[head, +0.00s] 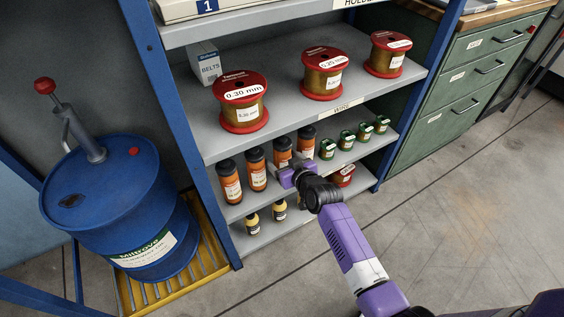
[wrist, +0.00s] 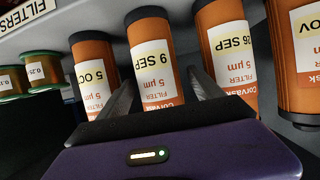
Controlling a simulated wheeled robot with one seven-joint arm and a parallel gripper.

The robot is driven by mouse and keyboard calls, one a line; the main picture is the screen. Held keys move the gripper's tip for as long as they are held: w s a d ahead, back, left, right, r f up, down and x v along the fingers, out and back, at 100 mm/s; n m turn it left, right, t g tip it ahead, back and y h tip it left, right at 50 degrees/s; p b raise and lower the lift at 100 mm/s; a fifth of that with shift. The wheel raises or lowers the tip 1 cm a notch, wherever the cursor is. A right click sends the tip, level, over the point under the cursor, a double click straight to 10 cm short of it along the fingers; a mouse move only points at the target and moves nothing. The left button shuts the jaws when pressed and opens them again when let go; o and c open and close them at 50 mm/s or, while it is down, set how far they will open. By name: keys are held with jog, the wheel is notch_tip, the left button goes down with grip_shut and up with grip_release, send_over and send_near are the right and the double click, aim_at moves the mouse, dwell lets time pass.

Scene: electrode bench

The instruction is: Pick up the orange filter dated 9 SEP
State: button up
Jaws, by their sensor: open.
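The orange filter dated 9 SEP (wrist: 155,70) is a black-ended cylinder with a white and yellow label, in the middle of the wrist view. In the head view it appears to be the second orange filter from the right (head: 282,147), its lower part hidden by my gripper (head: 286,177). My gripper (wrist: 163,90) is open. In the wrist view its two fingers point toward this filter, one to each side. I cannot tell whether they touch it. The filters dated 5 OCT (wrist: 92,72) and 26 SEP (wrist: 231,62) stand close on either side.
Another orange filter (wrist: 298,50) has a label ending in NOV. Small green spools (head: 347,140) share the shelf. The shelf above, with large wire spools (head: 240,105), is low overhead. Yellow-topped bottles (head: 252,222) and a red item (head: 344,176) are below. A blue drum (head: 110,205) stands left.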

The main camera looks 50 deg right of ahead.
jog(key=shift+w+d+f, duration=0.1)
jog(key=shift+w+d, duration=0.05)
jog(key=shift+w, duration=0.15)
jog(key=shift+c, duration=0.5)
grip_shut()
jog(key=shift+r, duration=0.25)
